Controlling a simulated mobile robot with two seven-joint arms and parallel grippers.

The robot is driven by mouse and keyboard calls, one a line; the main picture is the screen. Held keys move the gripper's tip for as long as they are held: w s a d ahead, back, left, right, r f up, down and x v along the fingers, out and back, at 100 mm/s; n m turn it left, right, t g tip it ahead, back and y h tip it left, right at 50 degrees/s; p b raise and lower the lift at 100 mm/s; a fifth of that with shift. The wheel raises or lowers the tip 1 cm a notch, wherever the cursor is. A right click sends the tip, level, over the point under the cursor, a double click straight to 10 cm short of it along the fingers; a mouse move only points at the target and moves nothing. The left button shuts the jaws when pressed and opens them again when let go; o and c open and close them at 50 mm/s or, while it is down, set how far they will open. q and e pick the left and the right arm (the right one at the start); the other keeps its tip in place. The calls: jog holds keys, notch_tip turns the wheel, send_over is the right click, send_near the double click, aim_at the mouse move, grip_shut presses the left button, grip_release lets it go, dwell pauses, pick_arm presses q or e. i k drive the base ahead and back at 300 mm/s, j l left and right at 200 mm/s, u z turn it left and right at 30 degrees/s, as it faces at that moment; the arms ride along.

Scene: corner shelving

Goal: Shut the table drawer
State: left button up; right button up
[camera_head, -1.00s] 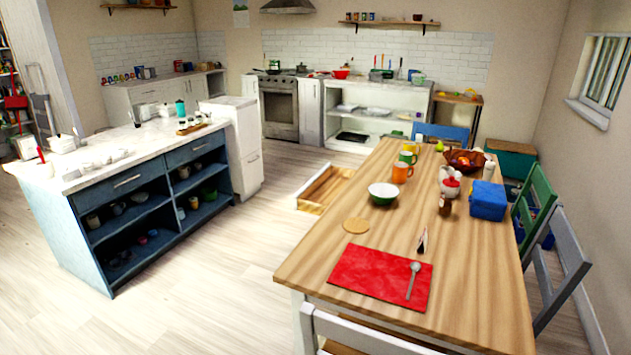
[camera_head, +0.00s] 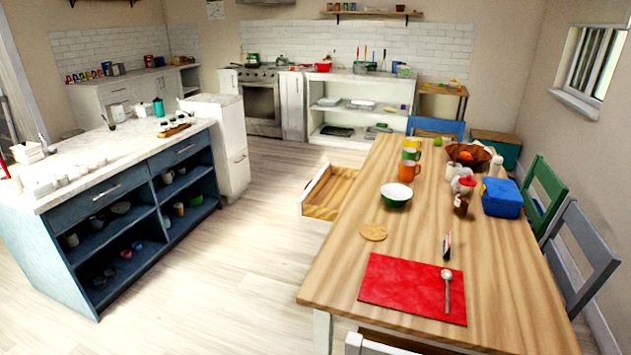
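The table drawer (camera_head: 328,192) is pulled out from the left long side of the wooden dining table (camera_head: 330,272). Its light wooden inside shows, with a white front panel at its left end, and it looks empty. The table's edge hides its inner end. Neither of my grippers shows in the head view.
A blue kitchen island (camera_head: 115,232) with open shelves stands to the left, with open floor (camera_head: 235,260) between it and the drawer. Chairs, a green one (camera_head: 545,187) and a grey one (camera_head: 582,255), line the table's right side. A red mat (camera_head: 400,285), bowls and mugs are on the table.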

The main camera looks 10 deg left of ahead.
aim_at(322, 199)
jog(key=i+j+z, duration=0.4)
jog(key=j, duration=1.7)
jog(key=k+j+z, duration=0.1)
jog(key=j+z, duration=0.35)
jog(key=j, duration=1.65)
